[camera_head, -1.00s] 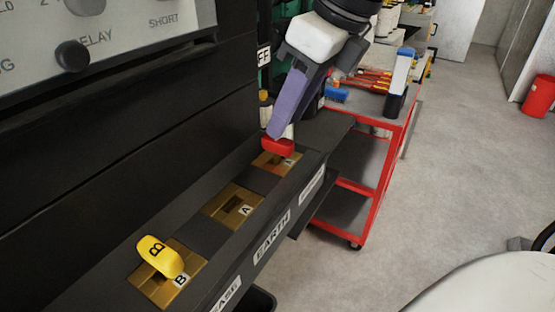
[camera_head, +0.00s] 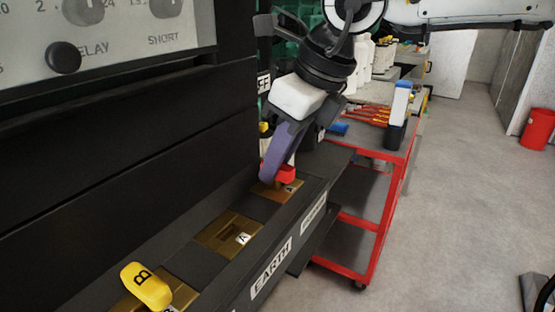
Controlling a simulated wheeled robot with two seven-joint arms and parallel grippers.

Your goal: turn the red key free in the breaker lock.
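The red key (camera_head: 286,174) stands in the farthest brass lock plate (camera_head: 268,193) on the dark sloping ledge, by a small "A" label. My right gripper (camera_head: 277,172) comes down from above, with its purple finger against the key's left side and covering part of it. It looks shut on the key's head; the far finger is mostly hidden. A yellow key marked B (camera_head: 147,287) sits in the nearest brass plate. The middle brass plate (camera_head: 229,234), labelled A, has an empty slot. My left gripper is out of view.
A black cabinet with a grey dial panel (camera_head: 120,35) rises at the left. A red-framed trolley (camera_head: 372,230) with tools stands just beyond the ledge. A red bin (camera_head: 537,129) is at the far right. The grey floor between is clear.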

